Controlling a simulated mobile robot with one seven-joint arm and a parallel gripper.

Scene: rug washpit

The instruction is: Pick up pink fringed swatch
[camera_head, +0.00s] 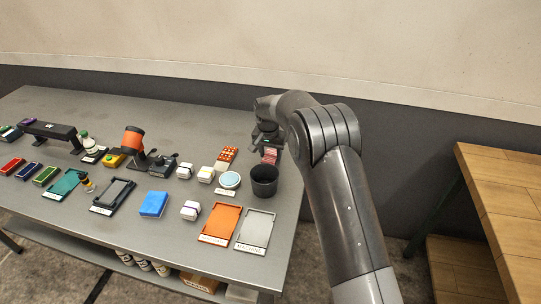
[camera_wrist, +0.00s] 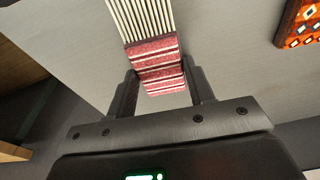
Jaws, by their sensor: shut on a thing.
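The pink fringed swatch (camera_wrist: 156,55) shows in the wrist view, with red-pink and white stripes and a long cream fringe running to the top edge. My gripper (camera_wrist: 162,78) is shut on it, one finger on each side of its striped lower part. In the head view my gripper (camera_head: 266,146) is at the back right of the grey table, behind the dark cup. The swatch (camera_head: 270,156) shows there as a small pink patch below the gripper. I cannot tell whether it is clear of the table.
The dark cup (camera_head: 264,181) stands just in front of my gripper. An orange patterned swatch (camera_head: 227,155) and a round light-blue item (camera_head: 230,180) lie to the left. An orange tray (camera_head: 221,223) and a grey tray (camera_head: 256,230) lie at the front right. A wooden table (camera_head: 500,190) stands apart at right.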

